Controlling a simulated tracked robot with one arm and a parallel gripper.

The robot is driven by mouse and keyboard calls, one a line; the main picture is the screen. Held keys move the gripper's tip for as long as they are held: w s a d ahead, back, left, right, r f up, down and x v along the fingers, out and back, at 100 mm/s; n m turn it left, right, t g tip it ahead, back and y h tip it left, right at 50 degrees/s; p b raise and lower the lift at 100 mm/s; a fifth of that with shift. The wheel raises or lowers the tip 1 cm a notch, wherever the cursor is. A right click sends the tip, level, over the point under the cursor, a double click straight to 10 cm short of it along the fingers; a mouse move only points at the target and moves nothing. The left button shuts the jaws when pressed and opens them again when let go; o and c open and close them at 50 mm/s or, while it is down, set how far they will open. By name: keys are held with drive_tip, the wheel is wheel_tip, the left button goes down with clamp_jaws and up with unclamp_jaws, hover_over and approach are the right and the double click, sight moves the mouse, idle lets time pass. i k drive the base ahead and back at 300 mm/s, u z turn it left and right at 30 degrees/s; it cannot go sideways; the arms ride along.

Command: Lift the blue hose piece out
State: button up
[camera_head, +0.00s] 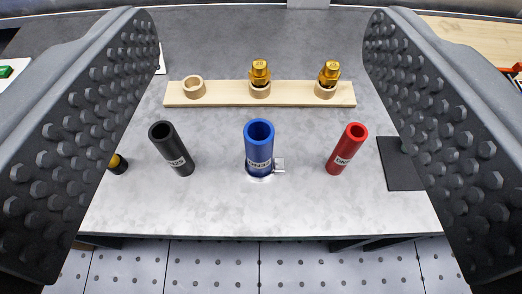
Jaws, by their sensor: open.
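The blue hose piece (259,150) stands upright at the middle of the grey table, a short tube with an open top and a white label. The blue hose piece lies between the jaws' sides lower in the view, apart from both. Nothing is held.
A black hose piece (172,148) stands left and a red hose piece (346,149) right. Behind them a wooden strip (225,94) has three rings, two holding brass fittings (260,72). A dark pad (401,165) lies right. A dark, yellow-topped part (117,164) is by the left jaw.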

sight(259, 133)
drive_tip(key=z, duration=0.5)
drive_tip(key=k, duration=1.3)
drive_tip(key=z, duration=0.7)
drive_tip(key=i, duration=1.7)
drive_tip(key=u, duration=0.75)
